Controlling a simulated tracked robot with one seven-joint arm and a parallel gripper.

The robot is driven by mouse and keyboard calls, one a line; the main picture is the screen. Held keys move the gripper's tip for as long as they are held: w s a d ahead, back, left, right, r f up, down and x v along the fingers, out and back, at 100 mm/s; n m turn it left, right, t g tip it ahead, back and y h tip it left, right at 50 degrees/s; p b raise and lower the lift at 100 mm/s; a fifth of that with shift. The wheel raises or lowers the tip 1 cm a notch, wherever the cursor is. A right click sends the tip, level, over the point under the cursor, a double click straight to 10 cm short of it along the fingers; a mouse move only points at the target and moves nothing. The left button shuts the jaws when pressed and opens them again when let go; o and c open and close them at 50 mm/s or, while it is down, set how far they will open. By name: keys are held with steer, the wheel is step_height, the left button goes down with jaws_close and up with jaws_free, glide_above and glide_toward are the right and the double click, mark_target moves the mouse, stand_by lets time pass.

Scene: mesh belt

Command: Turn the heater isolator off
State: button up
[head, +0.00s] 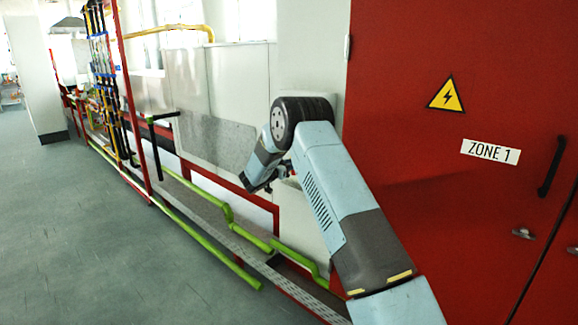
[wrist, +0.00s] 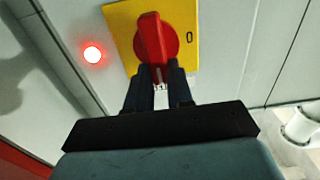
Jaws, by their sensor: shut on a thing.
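The heater isolator is a red rotary handle (wrist: 152,38) on a yellow plate (wrist: 123,22) in the wrist view. The handle runs nearly up and down in the picture. A "0" mark is on the plate to the right of the handle. My gripper (wrist: 161,74) is shut on the lower end of the handle, with one dark finger on each side. In the head view my arm reaches to the grey panel wall, and the isolator is hidden or too small to make out.
A lit red lamp (wrist: 92,54) is left of the plate. White pipework (wrist: 303,125) is at lower right. In the head view, a red cabinet (head: 420,135) stands right of my arm. Green pipes (head: 245,235) run low along the wall. The grey floor (head: 70,230) at left is clear.

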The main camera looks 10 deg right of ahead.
steer(key=shift+a, duration=0.35)
jaws_close()
steer(key=shift+d, duration=0.25)
steer(key=shift+w+a+f+n, duration=0.3)
steer(key=shift+f+n, duration=0.1)
steer(key=shift+n, duration=2.6)
steer(key=shift+w+a+f+n, duration=0.15)
steer(key=shift+w+f+n, duration=0.25)
steer(key=shift+n, duration=2.6)
steer(key=shift+w+a+f+n, duration=0.25)
steer(key=shift+f+n, duration=0.2)
steer(key=shift+n, duration=2.55)
steer(key=o, duration=0.8)
jaws_free()
